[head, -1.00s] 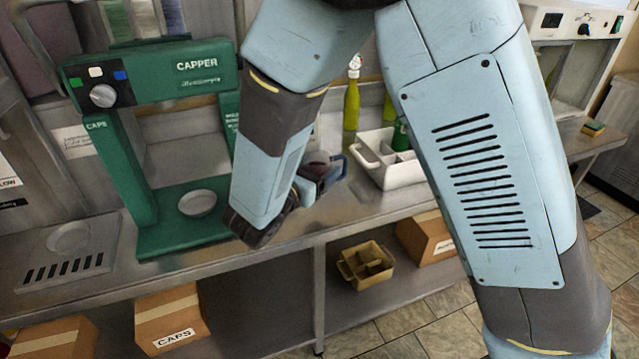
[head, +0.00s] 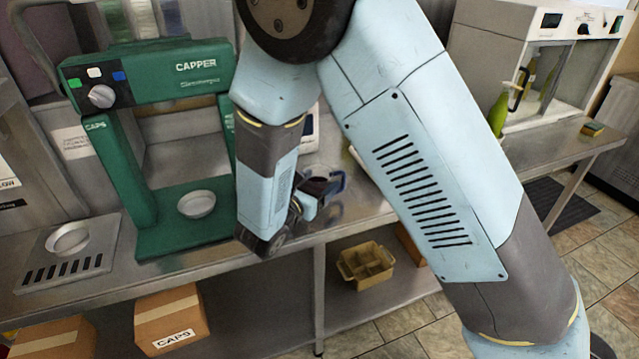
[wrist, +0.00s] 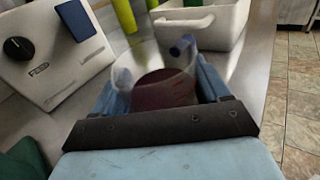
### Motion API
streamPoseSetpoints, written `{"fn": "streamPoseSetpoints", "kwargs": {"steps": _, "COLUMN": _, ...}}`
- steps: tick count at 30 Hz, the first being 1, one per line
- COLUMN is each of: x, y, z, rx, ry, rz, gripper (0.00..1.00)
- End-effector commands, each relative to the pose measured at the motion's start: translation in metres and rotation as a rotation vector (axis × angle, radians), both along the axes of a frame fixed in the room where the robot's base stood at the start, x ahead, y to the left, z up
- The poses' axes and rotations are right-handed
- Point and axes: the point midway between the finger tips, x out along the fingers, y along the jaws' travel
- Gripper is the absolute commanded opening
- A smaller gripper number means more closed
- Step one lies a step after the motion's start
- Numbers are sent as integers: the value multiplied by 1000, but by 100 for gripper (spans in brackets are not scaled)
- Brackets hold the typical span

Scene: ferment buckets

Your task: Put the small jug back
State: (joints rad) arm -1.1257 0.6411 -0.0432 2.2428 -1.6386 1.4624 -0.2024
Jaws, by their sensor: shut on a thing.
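The small jug (wrist: 165,88) is clear-walled with dark red contents. In the wrist view it sits between the two blue fingers of my gripper (wrist: 163,92), which is shut on it. In the head view the jug (head: 319,186) shows partly, with a blue handle on its right side, just beyond my gripper (head: 307,200). It is over the steel bench, right of the green capper. I cannot tell whether its base touches the bench. My wrist and arm hide part of it.
The green capper (head: 150,225) stands left of my arm. In the wrist view, a white caddy (wrist: 222,22) and a white box with a black knob (wrist: 52,62) are beyond the jug. Green bottles (wrist: 124,15) stand at the back. A yellow crate (head: 366,265) is below the bench.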

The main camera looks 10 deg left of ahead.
Motion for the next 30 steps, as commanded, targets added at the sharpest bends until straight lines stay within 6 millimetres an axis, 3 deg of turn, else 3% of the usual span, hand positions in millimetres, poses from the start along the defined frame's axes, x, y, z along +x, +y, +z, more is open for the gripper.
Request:
{"fn": "streamPoseSetpoints", "kwargs": {"steps": 3, "x": 0, "y": 0, "z": -2, "rx": -1, "ry": 0, "rz": 0, "gripper": 32}}
{"fn": "streamPoseSetpoints", "kwargs": {"steps": 4, "x": 0, "y": 0, "z": -2, "rx": -1, "ry": 0, "rz": 0, "gripper": 77}}
{"fn": "streamPoseSetpoints", "kwargs": {"steps": 11, "x": 0, "y": 0, "z": -2, "rx": 0, "ry": 0, "rz": 0, "gripper": 99}}
{"fn": "streamPoseSetpoints", "kwargs": {"steps": 21, "x": -1, "y": 1, "z": 1, "rx": 0, "ry": 0, "rz": 1, "gripper": 100}}
{"fn": "streamPoseSetpoints", "kwargs": {"steps": 30, "x": -45, "y": 19, "z": 3, "rx": 0, "ry": 1, "rz": 4, "gripper": 100}}
